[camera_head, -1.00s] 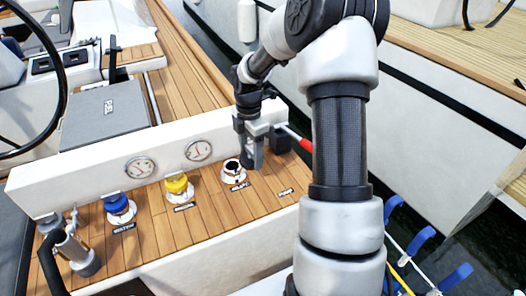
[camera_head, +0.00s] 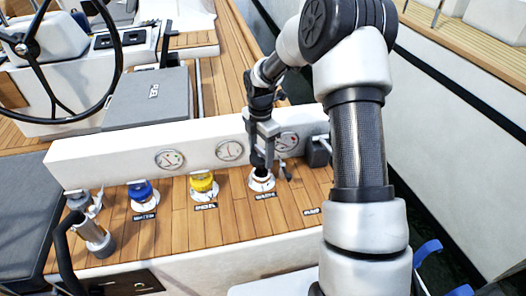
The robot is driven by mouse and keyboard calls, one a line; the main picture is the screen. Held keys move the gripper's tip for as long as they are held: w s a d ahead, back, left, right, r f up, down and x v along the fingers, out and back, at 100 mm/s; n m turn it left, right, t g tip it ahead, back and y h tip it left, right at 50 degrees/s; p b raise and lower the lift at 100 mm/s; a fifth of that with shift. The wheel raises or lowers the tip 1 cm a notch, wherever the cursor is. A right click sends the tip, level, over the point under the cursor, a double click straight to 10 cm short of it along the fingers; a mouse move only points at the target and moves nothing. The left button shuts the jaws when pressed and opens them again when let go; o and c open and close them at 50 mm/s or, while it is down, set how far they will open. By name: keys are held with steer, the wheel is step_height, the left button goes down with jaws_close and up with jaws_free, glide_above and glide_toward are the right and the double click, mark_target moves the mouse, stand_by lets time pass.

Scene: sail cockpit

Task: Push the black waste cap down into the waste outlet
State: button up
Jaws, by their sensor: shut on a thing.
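The waste outlet (camera_head: 262,184) is a pale round deck fitting on the teak, right of the yellow cap. My gripper (camera_head: 261,158) points down directly above it. Its fingers are closed on the small black waste cap (camera_head: 260,171), which shows as a dark shape at the fingertips, low over the outlet's ring. I cannot tell whether the cap touches the outlet or sits in its mouth. The fingers hide part of the cap.
The yellow cap (camera_head: 202,183) and blue cap (camera_head: 141,191) sit in fittings to the left. A white coaming with round gauges (camera_head: 170,159) stands close behind. A dark pump fitting (camera_head: 318,150) is right of the gripper. A winch (camera_head: 92,235) stands far left.

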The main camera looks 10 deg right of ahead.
mark_target(261, 162)
steer(key=shift+f+b, duration=1.5)
steer(key=shift+f, duration=0.8)
steer(key=shift+f, duration=0.6)
steer(key=o, duration=0.9)
steer(key=shift+r, duration=0.15)
steer(key=shift+r+p, duration=4.15)
steer(key=shift+r, duration=1.25)
